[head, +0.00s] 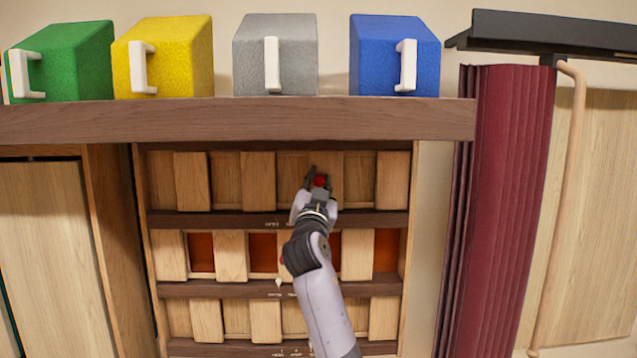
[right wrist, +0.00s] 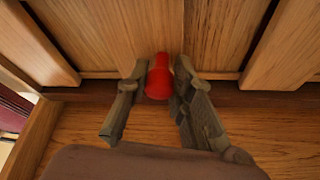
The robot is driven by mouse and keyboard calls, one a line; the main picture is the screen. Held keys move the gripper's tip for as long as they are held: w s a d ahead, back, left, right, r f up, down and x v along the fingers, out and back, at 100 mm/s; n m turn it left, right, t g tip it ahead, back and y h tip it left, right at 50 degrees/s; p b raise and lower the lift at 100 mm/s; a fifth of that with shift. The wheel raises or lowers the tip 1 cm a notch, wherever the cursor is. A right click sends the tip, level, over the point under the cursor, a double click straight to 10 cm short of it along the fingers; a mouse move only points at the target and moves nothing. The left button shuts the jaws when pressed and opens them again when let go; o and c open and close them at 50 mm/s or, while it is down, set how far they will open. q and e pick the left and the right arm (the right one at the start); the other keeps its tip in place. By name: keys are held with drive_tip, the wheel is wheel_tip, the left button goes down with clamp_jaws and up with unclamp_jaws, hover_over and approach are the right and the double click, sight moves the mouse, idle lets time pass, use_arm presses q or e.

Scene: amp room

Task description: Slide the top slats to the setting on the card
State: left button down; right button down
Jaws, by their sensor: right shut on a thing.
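A red knob (head: 320,181) sits on this row and also shows in the right wrist view (right wrist: 159,82). My right gripper (head: 318,183) is shut on the red knob, one finger on each side of it. My arm hides part of the rows below. I cannot make out a setting card. My left gripper is out of view.
The middle row (head: 231,256) shows red-orange openings between its slats; the bottom row (head: 265,321) shows wood. Dark rails (head: 205,219) separate them. A shelf (head: 240,121) above holds green, yellow, grey and blue boxes. A maroon pleated curtain (head: 500,200) hangs at the right.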

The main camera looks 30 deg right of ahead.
idle(0.3)
drive_tip(key=shift+w+a+f+b, duration=0.1)
drive_tip(key=shift+f+b, duration=0.05)
drive_tip(key=shift+b, duration=0.15)
drive_tip(key=w+a+b, duration=0.1)
drive_tip(key=a+b, duration=0.1)
drive_tip(key=w+a+b, duration=0.1)
drive_tip(key=a+b, duration=0.1)
drive_tip(key=w+a+b, duration=0.2)
drive_tip(key=shift+a, duration=0.35)
drive_tip(key=c, duration=1.4)
unclamp_jaws()
drive_tip(key=shift+w+a, duration=0.2)
drive_tip(key=shift+a, duration=0.1)
drive_tip(key=shift+d, duration=0.1)
